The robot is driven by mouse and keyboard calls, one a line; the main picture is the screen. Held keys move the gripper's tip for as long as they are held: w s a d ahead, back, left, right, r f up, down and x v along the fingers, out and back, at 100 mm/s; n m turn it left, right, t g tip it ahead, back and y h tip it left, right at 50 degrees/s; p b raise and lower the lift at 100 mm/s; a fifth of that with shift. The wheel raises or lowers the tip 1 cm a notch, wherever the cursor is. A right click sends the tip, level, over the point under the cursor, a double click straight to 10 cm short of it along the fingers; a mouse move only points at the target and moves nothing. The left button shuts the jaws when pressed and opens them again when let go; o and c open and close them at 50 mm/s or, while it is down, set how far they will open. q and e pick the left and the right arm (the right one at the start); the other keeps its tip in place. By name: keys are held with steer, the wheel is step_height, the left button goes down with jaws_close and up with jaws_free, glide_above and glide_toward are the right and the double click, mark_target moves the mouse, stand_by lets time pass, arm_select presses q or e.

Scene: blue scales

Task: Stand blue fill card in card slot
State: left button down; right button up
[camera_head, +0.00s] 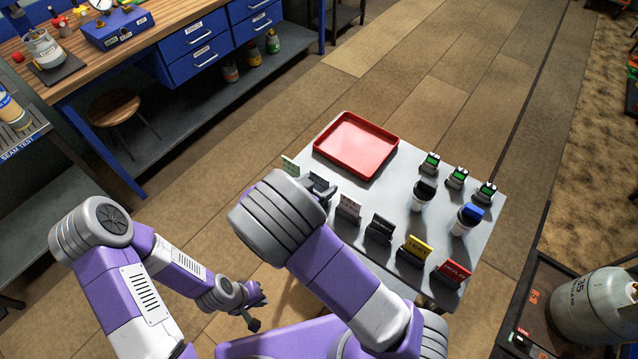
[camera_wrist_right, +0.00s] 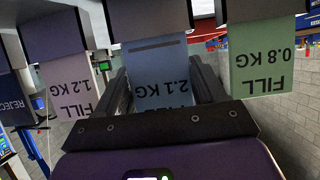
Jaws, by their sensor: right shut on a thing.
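The blue fill card (camera_wrist_right: 158,75) reads "FILL 2.1 KG", upside down in the right wrist view. My right gripper (camera_wrist_right: 163,98) is shut on it, with a dark finger along each side. A dark card holder (camera_wrist_right: 150,16) is at the card's edge at the top of that view; I cannot tell whether the card is seated in its slot. In the head view my right gripper (camera_head: 320,188) is at the table's left edge, mostly hiding the card. My left gripper (camera_head: 257,309) is open and empty, low beside the table.
The green card (camera_head: 290,166) and white card (camera_head: 348,207) stand in holders on either side. Black (camera_head: 380,228), yellow (camera_head: 415,248) and red (camera_head: 455,272) cards continue the row. A red tray (camera_head: 318,150), small scales (camera_head: 456,179) and two cups (camera_head: 424,194) share the grey table.

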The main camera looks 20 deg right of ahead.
steer(key=shift+f+b, duration=0.3)
steer(key=shift+f, duration=0.45)
steer(key=o, duration=1.1)
steer(key=p+v, duration=0.1)
steer(key=v, duration=0.6)
steer(key=shift+s+a+p, duration=0.25)
steer(key=shift+p, duration=0.1)
